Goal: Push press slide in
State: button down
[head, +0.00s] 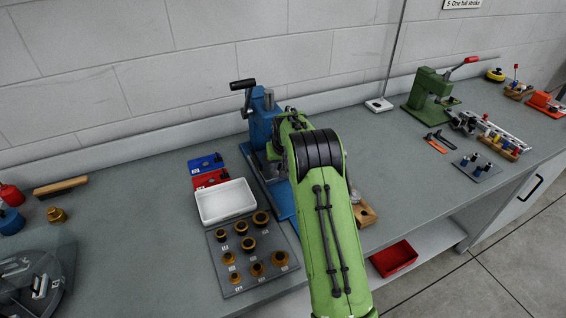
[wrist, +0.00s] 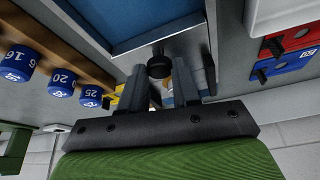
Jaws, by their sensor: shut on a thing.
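The blue press (head: 262,118) stands on the bench behind my green arm, with a black-handled lever at its top left. Its blue base (head: 281,201) shows partly left of my arm, which hides the rest and the slide area. In the wrist view a blue plate with a grey front edge (wrist: 165,42) lies just beyond my gripper (wrist: 159,72). A round black knob (wrist: 159,66) sits at that front edge, between my fingertips. My gripper is shut on this knob. In the head view my fingers are hidden by the arm.
A white tray (head: 225,218) and a grey plate with several brass-coloured rings (head: 218,268) lie left of the press. A wooden rack (wrist: 60,58) with blue numbered caps is near my gripper. A green press (head: 428,94) stands further right.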

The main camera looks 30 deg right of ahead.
jog(key=shift+w+r, duration=0.2)
jog(key=c, duration=1.1)
grip_release()
jog(key=shift+c, duration=0.2)
jog(key=o, duration=0.3)
jog(key=shift+w+f, duration=0.1)
jog(key=shift+f, duration=0.05)
jog(key=shift+o, duration=0.2)
jog(key=p+v, duration=0.1)
jog(key=v, duration=1.5)
jog(key=shift+p, duration=0.3)
jog(key=shift+f, duration=0.15)
